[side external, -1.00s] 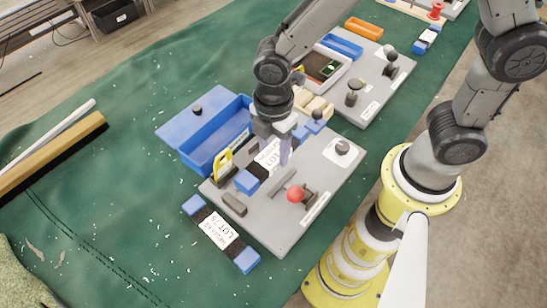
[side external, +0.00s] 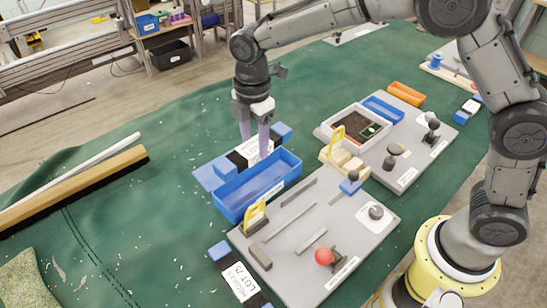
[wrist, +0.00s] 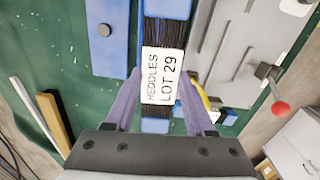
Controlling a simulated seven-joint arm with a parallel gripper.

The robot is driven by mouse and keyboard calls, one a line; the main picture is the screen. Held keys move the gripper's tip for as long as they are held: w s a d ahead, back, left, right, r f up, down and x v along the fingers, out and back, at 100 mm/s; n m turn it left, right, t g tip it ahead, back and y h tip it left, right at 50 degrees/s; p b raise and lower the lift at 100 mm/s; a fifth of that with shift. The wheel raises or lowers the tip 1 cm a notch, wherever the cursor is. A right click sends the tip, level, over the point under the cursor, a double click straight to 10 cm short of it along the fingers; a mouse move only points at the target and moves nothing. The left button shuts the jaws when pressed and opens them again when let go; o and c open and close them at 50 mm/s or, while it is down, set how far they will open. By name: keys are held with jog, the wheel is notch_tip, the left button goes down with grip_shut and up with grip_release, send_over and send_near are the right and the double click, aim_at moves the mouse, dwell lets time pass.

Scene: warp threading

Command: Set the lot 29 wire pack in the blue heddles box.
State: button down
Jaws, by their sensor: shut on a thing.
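My gripper (side external: 254,145) is shut on the lot 29 wire pack (side external: 238,160), a black bundle with blue ends and a white label. In the wrist view its label (wrist: 162,75) reads HEDDLES LOT 29, between my two purple fingers (wrist: 160,108). The blue heddles box (side external: 283,181) stands open at the grey board's edge, its visible interior empty. In the side view the pack appears above the box's far side and lid. The exact height gap is unclear. The blue lid (wrist: 105,50) lies open beside the box; the pack hides most of the box in the wrist view.
Another labelled pack (side external: 240,282), apparently lot 75, lies beside the grey board (side external: 345,225). A yellow handle (side external: 255,214) rises beside the box, and a red knob (side external: 324,257) stands on the board. A broom (side external: 90,180) lies left on the green cloth.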

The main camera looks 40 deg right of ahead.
jog(key=shift+w+d+f, duration=0.35)
jog(key=shift+d+f, duration=0.15)
jog(key=shift+f, duration=2.9)
jog(key=shift+f, duration=0.7)
grip_release()
jog(key=shift+s+f, duration=0.1)
jog(key=shift+f, duration=0.05)
jog(key=shift+r, duration=3.6)
